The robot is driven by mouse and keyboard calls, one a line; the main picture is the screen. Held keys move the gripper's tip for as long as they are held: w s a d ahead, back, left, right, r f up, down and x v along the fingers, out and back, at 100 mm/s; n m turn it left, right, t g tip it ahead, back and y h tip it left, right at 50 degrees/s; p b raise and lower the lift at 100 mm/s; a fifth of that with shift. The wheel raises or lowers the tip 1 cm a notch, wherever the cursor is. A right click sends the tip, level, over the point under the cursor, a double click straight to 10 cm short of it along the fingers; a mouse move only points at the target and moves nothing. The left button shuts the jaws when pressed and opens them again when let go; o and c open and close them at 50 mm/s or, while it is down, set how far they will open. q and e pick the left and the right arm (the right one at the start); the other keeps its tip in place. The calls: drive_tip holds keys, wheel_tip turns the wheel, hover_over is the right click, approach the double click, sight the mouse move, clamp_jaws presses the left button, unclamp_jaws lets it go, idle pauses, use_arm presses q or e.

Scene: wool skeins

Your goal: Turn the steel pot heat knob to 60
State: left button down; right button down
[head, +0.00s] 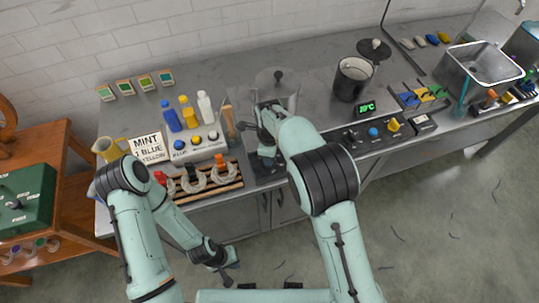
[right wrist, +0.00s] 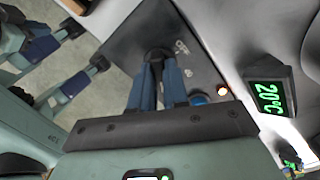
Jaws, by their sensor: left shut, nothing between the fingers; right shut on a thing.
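The steel pot (head: 275,88) stands lidded on the counter, partly behind my right arm. My right gripper (right wrist: 156,58) is shut on the dark heat knob (right wrist: 158,52) on the dark control panel (right wrist: 125,45). The fingers hide most of the knob, and its pointer cannot be read. In the head view my right gripper (head: 264,150) is in front of the steel pot. My left gripper (head: 231,280) is shut and empty, low over the floor.
A blue button (right wrist: 198,99) and a small lit lamp (right wrist: 222,89) sit close to the right fingers. A dark pot (head: 352,80) stands right of the steel pot.

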drive_tip(key=c, duration=1.1)
unclamp_jaws()
use_arm(q)
drive_tip(key=shift+w+r+p, duration=0.55)
drive_tip(key=shift+w+r, duration=0.25)
use_arm(e)
wheel_tip(320, 180, up, 14)
drive_tip(key=shift+f, duration=0.25)
